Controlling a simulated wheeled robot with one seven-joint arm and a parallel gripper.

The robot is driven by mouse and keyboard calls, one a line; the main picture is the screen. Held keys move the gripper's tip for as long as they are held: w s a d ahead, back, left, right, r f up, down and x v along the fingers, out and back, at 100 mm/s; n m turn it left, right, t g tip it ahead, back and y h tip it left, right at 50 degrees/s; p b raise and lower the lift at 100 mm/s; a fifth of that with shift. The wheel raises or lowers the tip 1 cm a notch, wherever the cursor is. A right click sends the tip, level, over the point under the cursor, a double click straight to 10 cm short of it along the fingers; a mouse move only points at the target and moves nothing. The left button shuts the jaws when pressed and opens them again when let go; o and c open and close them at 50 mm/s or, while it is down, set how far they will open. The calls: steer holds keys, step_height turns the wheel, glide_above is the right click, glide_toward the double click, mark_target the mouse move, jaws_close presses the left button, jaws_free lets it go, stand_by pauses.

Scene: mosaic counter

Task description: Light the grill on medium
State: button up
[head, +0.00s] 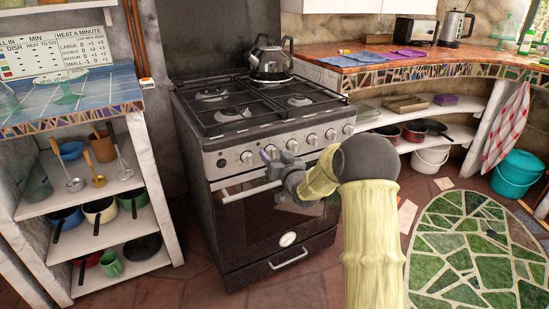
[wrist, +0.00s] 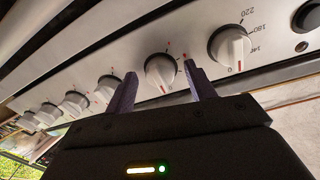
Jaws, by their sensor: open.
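The stove (head: 290,195) has a steel front panel with a row of white knobs. In the wrist view, a dial knob (wrist: 229,47) marked with numbers such as 220 and 180 sits at the right. The white knob beside it (wrist: 160,72) has red marks around its rim; its pointer setting is hard to read. My gripper (head: 276,158) is open in front of the panel's left part. In the wrist view its purple fingers (wrist: 160,78) appear on either side of that knob; whether they touch it, I cannot tell. No label clearly identifies the grill knob.
Several more knobs (wrist: 75,102) line the panel. A kettle (head: 270,58) stands on the hob. The oven door handle (head: 245,191) runs below the panel, close to my gripper. Shelves with pots (head: 100,208) stand left; a tiled counter (head: 400,68) stands right.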

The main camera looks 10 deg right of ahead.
steer(key=c, duration=1)
